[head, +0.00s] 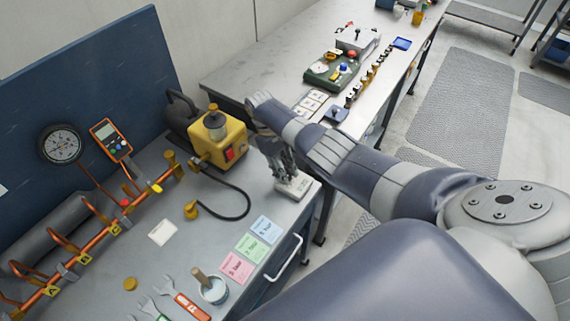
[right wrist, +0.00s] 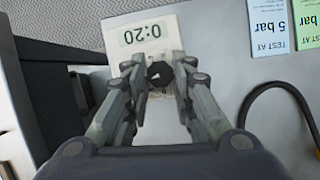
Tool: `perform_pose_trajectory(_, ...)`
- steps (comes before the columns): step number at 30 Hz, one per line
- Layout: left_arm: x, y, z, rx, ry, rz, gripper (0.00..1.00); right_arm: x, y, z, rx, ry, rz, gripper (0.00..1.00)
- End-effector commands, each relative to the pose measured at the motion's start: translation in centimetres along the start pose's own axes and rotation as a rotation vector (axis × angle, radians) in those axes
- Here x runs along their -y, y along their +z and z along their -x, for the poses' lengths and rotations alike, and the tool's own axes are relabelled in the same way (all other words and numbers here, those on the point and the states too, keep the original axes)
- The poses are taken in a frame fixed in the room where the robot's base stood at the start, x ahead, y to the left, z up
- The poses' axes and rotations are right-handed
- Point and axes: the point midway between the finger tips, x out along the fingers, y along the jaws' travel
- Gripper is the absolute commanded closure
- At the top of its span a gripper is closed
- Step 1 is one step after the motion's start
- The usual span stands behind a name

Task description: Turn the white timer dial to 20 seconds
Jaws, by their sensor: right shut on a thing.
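The white timer (head: 303,189) lies near the right edge of the grey bench in the head view. In the right wrist view the timer (right wrist: 140,35) shows 0:20 on its display. Its dark round dial (right wrist: 159,73) sits between my right gripper's fingertips (right wrist: 159,67). My right gripper (head: 286,172) comes down on the timer from above and is shut on the dial. In the head view the fingers hide the dial. My left gripper is not in view.
A yellow pump (head: 218,142) stands just left of my right gripper, with a black hose (head: 246,200) looping over the bench. Coloured test cards (head: 250,248) lie in front. Orange pipework (head: 125,213) runs along the left. A second bench (head: 285,70) stands behind.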

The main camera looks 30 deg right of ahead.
Motion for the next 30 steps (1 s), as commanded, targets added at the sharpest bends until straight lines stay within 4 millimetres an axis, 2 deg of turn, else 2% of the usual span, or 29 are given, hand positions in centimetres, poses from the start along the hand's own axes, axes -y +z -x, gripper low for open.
perform_pose_trajectory(18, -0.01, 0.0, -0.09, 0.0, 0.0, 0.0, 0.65, -0.04, -0.02, 0.04, -0.001, -0.017, -0.042, 1.0)
perform_pose_trajectory(19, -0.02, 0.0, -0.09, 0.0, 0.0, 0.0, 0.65, -0.04, -0.02, 0.04, -0.001, -0.017, -0.042, 0.74)
perform_pose_trajectory(21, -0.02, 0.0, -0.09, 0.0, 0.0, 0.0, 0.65, -0.04, -0.02, 0.04, -0.001, -0.017, -0.042, 0.58)
perform_pose_trajectory(30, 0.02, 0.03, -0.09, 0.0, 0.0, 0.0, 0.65, -0.08, -0.01, 0.04, -0.001, -0.017, -0.042, 0.56)
